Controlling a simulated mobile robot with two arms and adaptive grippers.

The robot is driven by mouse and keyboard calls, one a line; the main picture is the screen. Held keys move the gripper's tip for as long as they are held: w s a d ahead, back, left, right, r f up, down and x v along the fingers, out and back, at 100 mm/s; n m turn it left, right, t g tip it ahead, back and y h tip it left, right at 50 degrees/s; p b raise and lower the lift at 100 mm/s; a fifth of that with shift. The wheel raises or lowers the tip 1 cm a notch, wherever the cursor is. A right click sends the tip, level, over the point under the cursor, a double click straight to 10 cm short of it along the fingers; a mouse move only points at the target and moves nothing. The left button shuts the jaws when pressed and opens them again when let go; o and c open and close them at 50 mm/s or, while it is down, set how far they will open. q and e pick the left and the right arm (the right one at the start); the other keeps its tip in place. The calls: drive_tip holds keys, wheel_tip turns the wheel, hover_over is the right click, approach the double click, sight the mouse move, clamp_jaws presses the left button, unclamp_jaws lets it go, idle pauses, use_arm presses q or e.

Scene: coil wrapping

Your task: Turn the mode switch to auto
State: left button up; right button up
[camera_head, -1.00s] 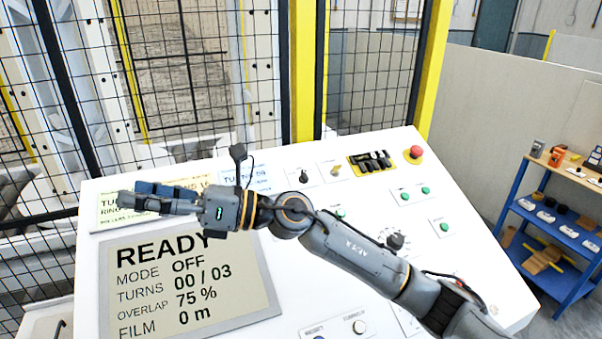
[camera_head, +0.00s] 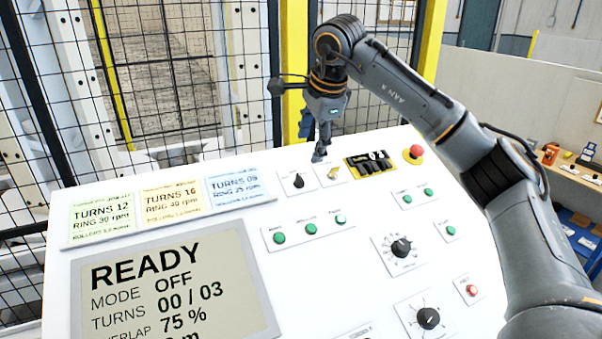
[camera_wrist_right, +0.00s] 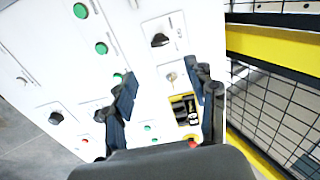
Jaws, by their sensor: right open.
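The white sloped panel (camera_head: 180,290) has a small black selector switch (camera_head: 298,181) near its top edge. Beside it on the right is a key-like yellow switch (camera_head: 333,173). Their labels are too small to read, so I cannot tell for certain which is the mode switch. The screen (camera_head: 170,285) reads READY, MODE OFF. My right gripper (camera_head: 319,153) points down over the panel's top edge, close to both switches. In the right wrist view the open, empty fingers (camera_wrist_right: 162,72) frame the key switch (camera_wrist_right: 172,78), with the black selector (camera_wrist_right: 160,41) beyond. My left gripper is out of view.
A black-and-yellow block (camera_head: 370,163) and a red emergency button (camera_head: 414,152) lie to the right. Green buttons (camera_head: 310,228) and black rotary knobs (camera_head: 401,247) are lower down. A mesh fence with a yellow post (camera_head: 293,115) stands behind the panel.

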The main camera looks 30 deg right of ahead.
sight(301, 178)
drive_tip(key=p+x, duration=0.3)
drive_tip(key=x, duration=0.8)
drive_tip(key=shift+w+f, duration=0.2)
drive_tip(key=shift+f, duration=0.1)
drive_tip(key=shift+c, duration=0.4)
drive_tip(key=shift+a, duration=0.1)
drive_tip(key=c, duration=1.1)
